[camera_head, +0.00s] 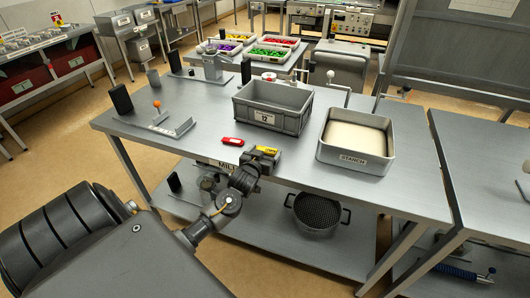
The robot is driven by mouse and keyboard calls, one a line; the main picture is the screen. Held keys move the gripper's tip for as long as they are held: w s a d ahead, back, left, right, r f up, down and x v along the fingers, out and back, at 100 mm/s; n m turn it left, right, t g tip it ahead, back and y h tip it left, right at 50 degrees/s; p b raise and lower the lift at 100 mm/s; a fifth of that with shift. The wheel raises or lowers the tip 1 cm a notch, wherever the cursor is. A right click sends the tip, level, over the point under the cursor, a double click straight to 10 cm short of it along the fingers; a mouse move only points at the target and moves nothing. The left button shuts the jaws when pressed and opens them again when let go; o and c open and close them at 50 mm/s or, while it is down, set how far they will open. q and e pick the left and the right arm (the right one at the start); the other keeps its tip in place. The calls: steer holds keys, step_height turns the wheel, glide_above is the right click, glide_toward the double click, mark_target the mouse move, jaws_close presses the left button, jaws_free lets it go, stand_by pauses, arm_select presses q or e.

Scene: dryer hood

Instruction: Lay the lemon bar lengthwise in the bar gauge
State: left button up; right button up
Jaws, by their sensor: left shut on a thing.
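My left gripper (264,159) reaches in from the lower left and is over the front edge of the steel table. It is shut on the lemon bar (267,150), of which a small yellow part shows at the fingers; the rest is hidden. A low grey metal fixture (168,130) with a black upright block and an orange ball knob sits on the table's left side, apart from the gripper. It may be the bar gauge; no readable label confirms this. My right gripper is not in view.
A small red piece (233,141) lies just left of the gripper. A grey crate (272,106) marked 12 stands behind it. A pale-filled tray (355,138) labelled STARCH stands on the right. The steel table (205,118) is bare between fixture and crate.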

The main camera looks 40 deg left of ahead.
arm_select(q)
steer(key=shift+f, duration=0.15)
steer(key=o, duration=0.9)
